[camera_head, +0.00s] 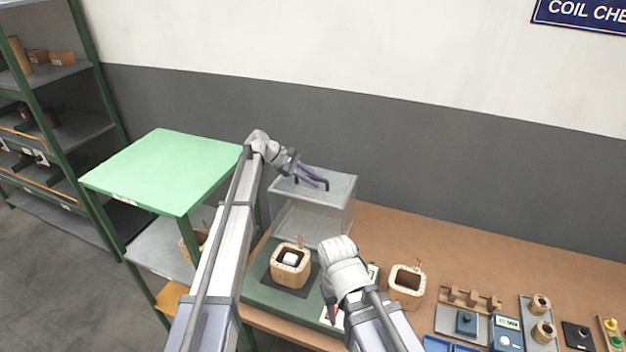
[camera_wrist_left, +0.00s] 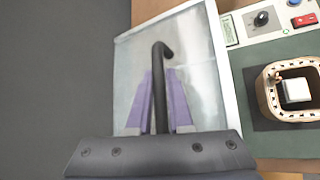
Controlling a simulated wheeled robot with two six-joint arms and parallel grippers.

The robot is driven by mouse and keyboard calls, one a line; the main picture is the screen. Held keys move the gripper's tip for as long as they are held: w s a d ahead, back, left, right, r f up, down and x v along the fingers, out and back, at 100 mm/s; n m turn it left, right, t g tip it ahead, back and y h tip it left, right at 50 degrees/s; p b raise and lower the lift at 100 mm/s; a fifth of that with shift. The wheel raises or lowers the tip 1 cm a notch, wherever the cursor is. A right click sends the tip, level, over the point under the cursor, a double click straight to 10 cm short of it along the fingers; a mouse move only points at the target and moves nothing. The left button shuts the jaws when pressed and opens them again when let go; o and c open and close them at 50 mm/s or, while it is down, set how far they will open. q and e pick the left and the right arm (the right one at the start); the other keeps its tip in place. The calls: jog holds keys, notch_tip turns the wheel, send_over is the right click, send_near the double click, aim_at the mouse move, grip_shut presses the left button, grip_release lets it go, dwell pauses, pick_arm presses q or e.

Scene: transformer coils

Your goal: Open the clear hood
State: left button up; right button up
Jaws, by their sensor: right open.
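The clear hood (camera_head: 312,222) is a see-through box with a black bar handle (camera_head: 325,184) on its top, at the back of the green base (camera_head: 258,284). My left gripper (camera_head: 314,177) is at the handle. In the left wrist view its purple fingers (camera_wrist_left: 159,92) lie close on both sides of the black handle (camera_wrist_left: 160,62), which looks held between them. The hood's pale top (camera_wrist_left: 203,62) also shows there. I cannot tell whether the hood is raised.
A wooden coil (camera_head: 291,262) with a white block inside sits on the base in front of the hood. Another coil (camera_head: 406,284) and several small parts lie to the right. A green-topped rack (camera_head: 165,168) stands left. The bench's back right is clear.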

pick_arm(q)
jog(key=o, duration=0.4)
jog(key=shift+s, duration=0.1)
